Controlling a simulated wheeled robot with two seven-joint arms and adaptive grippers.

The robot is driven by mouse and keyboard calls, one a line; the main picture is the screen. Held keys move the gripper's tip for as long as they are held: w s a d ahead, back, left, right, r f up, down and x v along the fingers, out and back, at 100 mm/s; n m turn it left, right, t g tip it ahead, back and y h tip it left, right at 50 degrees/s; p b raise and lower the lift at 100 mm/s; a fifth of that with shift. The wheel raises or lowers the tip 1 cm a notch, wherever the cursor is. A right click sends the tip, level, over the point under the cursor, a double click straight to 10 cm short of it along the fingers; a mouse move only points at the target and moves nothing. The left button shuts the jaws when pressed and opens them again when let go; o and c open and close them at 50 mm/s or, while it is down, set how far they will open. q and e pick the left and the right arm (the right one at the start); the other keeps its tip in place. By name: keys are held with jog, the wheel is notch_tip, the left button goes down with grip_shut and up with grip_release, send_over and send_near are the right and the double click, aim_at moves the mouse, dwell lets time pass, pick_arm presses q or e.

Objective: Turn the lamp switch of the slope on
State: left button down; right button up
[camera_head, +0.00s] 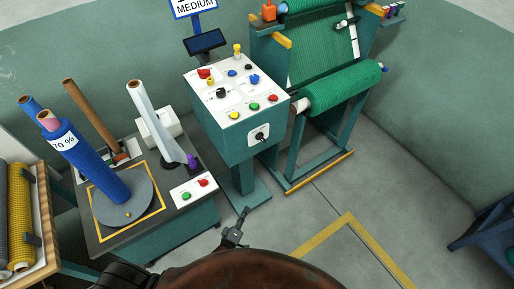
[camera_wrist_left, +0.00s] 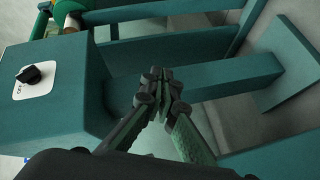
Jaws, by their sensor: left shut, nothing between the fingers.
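A teal console (camera_head: 235,146) on a post has a white sloped panel (camera_head: 210,104) on top with several coloured buttons and a black knob (camera_head: 221,93). The panel's labels are too small to read, so I cannot tell which control is the lamp switch. A black rotary switch (camera_head: 261,137) sits on a white plate on the console's front face. The same rotary switch shows in the left wrist view (camera_wrist_left: 30,75), with "OFF" beside it. My left gripper (camera_head: 245,212) is shut and empty, below and in front of the console, apart from it. It also shows in the left wrist view (camera_wrist_left: 160,77). My right gripper is not visible.
A roll stand with green netting (camera_head: 343,86) stands right of the console. A table (camera_head: 160,232) on the left holds upright rolls, a blue roll (camera_head: 97,168) and a small button plate (camera_head: 194,191). A monitor (camera_head: 205,42) is behind the console.

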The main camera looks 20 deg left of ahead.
pick_arm(q)
jog(key=w+r+n+t+y, duration=0.2)
jog(key=r+n, duration=0.4)
jog(key=r, duration=0.5)
jog(key=w+r+n+t+y, duration=0.3)
jog(key=r+n, duration=0.3)
jog(key=r, duration=0.6)
jog(key=shift+w+a+r+t, duration=0.15)
jog(key=shift+w+a+t, duration=0.25)
jog(key=shift+w+a, duration=0.05)
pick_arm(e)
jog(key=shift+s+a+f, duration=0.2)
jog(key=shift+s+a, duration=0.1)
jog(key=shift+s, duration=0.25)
pick_arm(q)
send_near(257, 137)
jog(key=w+a+f, duration=0.1)
jog(key=w+a, duration=0.2)
jog(key=shift+w+d+r+p, duration=0.35)
jog(key=shift+w+d+r, duration=0.45)
jog(key=shift+w+d, duration=0.25)
jog(key=shift+w+d+r, duration=0.15)
jog(key=shift+w+d, duration=0.05)
jog(key=shift+w, duration=0.15)
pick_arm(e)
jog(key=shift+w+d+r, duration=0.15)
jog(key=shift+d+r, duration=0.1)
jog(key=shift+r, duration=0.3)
